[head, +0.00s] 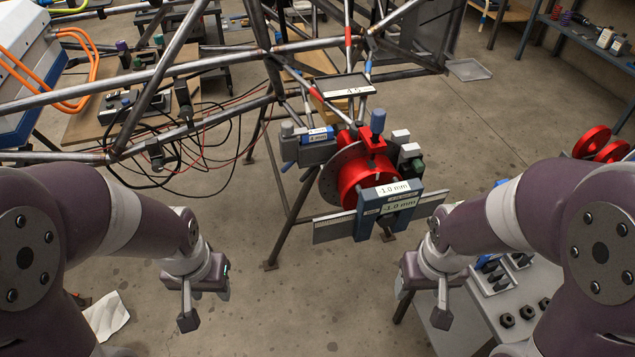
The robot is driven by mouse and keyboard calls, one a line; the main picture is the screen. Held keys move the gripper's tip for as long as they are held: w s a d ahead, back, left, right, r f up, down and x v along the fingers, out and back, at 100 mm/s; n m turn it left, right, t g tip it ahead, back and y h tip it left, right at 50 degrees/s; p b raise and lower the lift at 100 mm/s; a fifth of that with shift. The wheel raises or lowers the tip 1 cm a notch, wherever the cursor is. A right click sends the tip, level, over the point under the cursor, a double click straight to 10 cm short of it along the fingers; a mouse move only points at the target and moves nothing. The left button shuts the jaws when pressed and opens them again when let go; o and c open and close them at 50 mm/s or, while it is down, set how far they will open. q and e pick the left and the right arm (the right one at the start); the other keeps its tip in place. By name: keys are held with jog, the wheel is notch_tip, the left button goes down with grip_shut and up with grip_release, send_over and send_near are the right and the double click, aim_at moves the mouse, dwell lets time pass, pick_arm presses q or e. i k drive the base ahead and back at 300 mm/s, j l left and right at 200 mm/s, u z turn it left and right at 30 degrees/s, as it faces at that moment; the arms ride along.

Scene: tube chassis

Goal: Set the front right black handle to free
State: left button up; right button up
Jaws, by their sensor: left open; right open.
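Which part is the front right black handle is not clear. Two dark fittings, an upper one (182,97) and a lower one (155,153), sit on the chassis tubes at the left. No free mark is readable. My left gripper (207,304) is open and empty, low and left of the hub. My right gripper (421,303) is open and empty, low and right of the hub. Both are apart from these parts.
A grey-blue gauge block (388,207) marked "-1.0 mm" stands before the hub, above a grey plate (335,228). A display (344,86) is above. Tubes and loose black cables (205,150) fill the left. A bench (480,325) with nuts is at lower right.

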aim_at(311, 169)
jog(key=k+l+z, duration=0.15)
jog(key=k+z, duration=0.15)
jog(key=k, duration=0.35)
jog(key=i+j+z, duration=0.15)
jog(key=j+z, duration=0.25)
jog(key=i+j+z, duration=0.1)
jog(key=j+z, duration=0.55)
jog(key=z, duration=0.15)
jog(key=j+z, duration=0.4)
jog(key=j, duration=0.85)
jog(key=k+j, duration=0.15)
jog(key=j, duration=0.7)
